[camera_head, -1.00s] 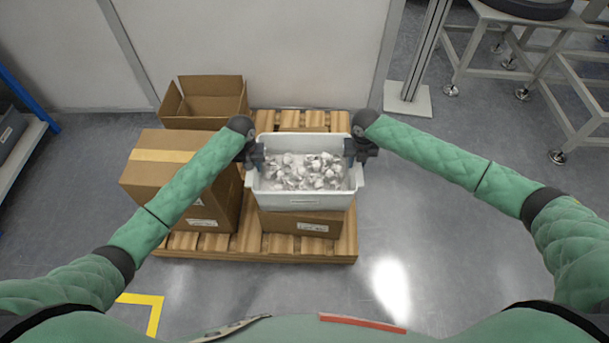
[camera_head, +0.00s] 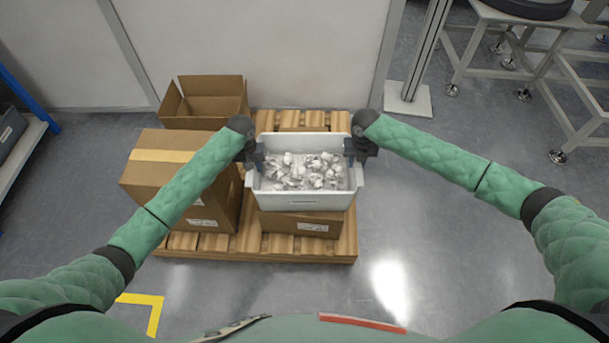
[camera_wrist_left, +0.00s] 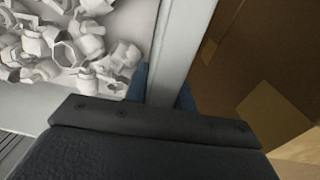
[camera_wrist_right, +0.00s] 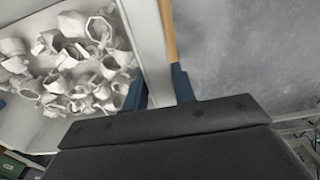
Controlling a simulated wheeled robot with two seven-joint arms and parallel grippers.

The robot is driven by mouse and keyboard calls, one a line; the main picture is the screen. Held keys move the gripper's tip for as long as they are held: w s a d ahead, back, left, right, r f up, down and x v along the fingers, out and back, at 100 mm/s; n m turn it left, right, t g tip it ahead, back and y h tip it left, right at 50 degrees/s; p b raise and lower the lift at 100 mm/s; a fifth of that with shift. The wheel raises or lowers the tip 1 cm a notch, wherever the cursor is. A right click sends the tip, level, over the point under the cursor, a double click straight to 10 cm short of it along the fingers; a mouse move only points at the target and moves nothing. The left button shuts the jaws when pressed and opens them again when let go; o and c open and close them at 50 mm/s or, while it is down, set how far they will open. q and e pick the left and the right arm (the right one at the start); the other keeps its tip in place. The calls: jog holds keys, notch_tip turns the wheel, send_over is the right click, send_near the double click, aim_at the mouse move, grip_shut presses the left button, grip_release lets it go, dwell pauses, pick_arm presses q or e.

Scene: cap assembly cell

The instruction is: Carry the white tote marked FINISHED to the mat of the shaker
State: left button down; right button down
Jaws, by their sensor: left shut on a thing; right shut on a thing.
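A white tote (camera_head: 305,201) holding many small white parts sits over a brown carton on the wooden pallet, in the middle of the head view. Whether it rests on the carton or is just above it I cannot tell, and no FINISHED marking is readable. My left gripper (camera_head: 256,160) is shut on the tote's left wall; the left wrist view shows the wall (camera_wrist_left: 181,45) between its blue fingers. My right gripper (camera_head: 352,156) is shut on the right wall, which also shows in the right wrist view (camera_wrist_right: 150,45). The shaker's mat cannot be identified.
A closed carton (camera_head: 165,170) stands left of the tote on the pallet (camera_head: 300,250), an open carton (camera_head: 205,100) behind it. A wall panel (camera_head: 270,50) is behind. A post and a metal frame (camera_head: 545,90) stand at right. The floor right of the pallet is clear.

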pick_arm(q)
jog(key=shift+r, duration=0.2)
pick_arm(e)
jog(key=shift+r, duration=0.2)
